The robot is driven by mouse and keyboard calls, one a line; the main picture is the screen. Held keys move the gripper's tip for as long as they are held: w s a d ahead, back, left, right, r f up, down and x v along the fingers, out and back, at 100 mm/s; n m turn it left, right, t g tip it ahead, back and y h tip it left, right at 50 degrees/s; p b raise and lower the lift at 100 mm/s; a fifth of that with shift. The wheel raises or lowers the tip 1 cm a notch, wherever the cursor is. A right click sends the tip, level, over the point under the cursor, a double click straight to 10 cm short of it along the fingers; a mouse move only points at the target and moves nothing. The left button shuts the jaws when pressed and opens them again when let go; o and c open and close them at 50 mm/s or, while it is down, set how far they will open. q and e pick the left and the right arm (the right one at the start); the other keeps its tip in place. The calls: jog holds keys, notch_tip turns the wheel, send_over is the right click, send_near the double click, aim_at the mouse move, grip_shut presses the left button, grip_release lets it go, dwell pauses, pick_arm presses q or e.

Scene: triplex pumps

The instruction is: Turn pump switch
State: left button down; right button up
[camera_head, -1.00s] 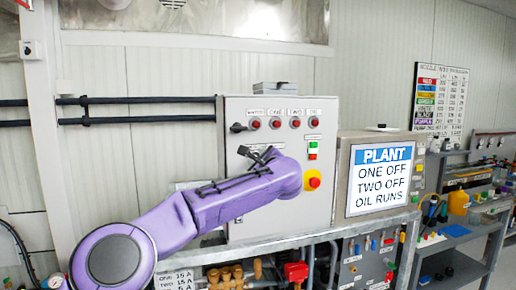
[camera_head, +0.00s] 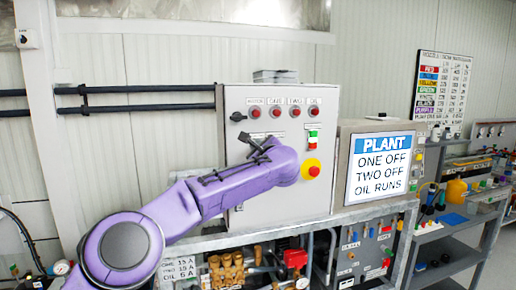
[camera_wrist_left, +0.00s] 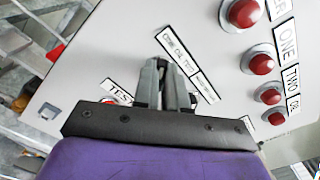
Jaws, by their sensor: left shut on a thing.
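A grey control cabinet (camera_head: 290,185) stands on a metal frame, with a row of red lamps (camera_head: 276,112) across its upper front. My left gripper (camera_head: 256,147) is at the cabinet front, below the lamps. In the left wrist view its fingers (camera_wrist_left: 164,85) are close together, shut on a small dark part between them, apparently the pump switch; they hide most of it, so its angle cannot be told. A screen (camera_head: 381,167) reads "PLANT, ONE OFF, TWO OFF, OIL RUNS". My right gripper is not in view.
A red emergency button on yellow (camera_head: 311,169) is just right of my left wrist. Brass fittings (camera_head: 226,270) and pipes are below. A shelf with bottles (camera_head: 455,188) stands at right.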

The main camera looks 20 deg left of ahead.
pick_arm(q)
jog(key=shift+d+r+m+p, duration=0.15)
jog(key=shift+m+p, duration=0.15)
jog(key=shift+m, duration=1.6)
jog(key=shift+a+r+m+p, duration=0.1)
jog(key=shift+m+p, duration=0.15)
jog(key=shift+m, duration=1.65)
jog(key=c, duration=1.2)
grip_release()
jog(key=shift+w, duration=0.1)
jog(key=shift+w+f, duration=0.1)
jog(key=shift+f, duration=0.05)
jog(key=b+v, duration=0.6)
jog(key=v, duration=0.4)
jog(key=shift+d, duration=0.2)
